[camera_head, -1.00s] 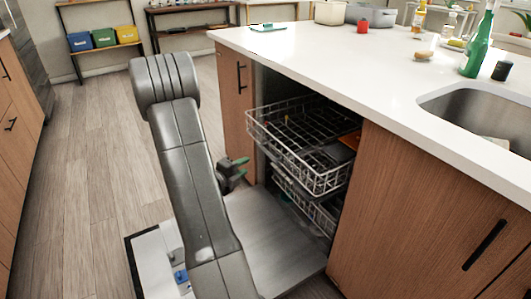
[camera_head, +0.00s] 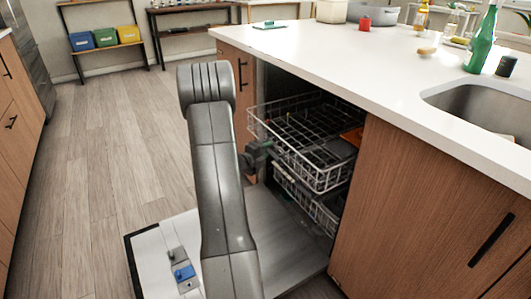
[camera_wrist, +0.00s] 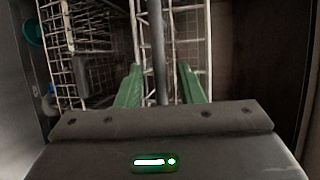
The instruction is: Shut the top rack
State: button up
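The top rack (camera_head: 322,180) is a white wire basket, pulled part of the way out of the dishwasher under the island counter. An orange item (camera_head: 352,137) shows toward its back right. My gripper (camera_head: 262,150) is at the rack's front left side, partly hidden behind my arm; I cannot tell there whether it touches. In the wrist view, the two green fingers of my gripper (camera_wrist: 161,85) are apart. White wires and a grey bar show between and beyond them. I cannot tell whether the bar lies between the fingertips or behind them.
The lower rack (camera_head: 325,217) sits beneath the top rack. The dishwasher door (camera_head: 280,255) is folded down, low above the floor. The white counter (camera_head: 380,70) overhangs the opening, with wood panels (camera_head: 400,190) beside it. Open floor (camera_head: 110,150) lies to the left.

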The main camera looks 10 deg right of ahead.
aim_at(303, 146)
grip_shut()
jog(key=w+d+b, duration=0.1)
jog(key=w+d, duration=0.1)
jog(key=d, duration=0.3)
jog(key=w+d+b, duration=0.1)
jog(key=w+d, duration=0.1)
jog(key=d, duration=0.3)
jog(key=w+d+b, duration=0.1)
jog(key=w+d, duration=0.1)
jog(key=d, duration=0.3)
jog(key=shift+d, duration=0.1)
jog(key=shift+w+d, duration=0.25)
jog(key=shift+d, duration=0.15)
jog(key=shift+r, duration=0.1)
grip_release()
jog(key=shift+d, duration=0.25)
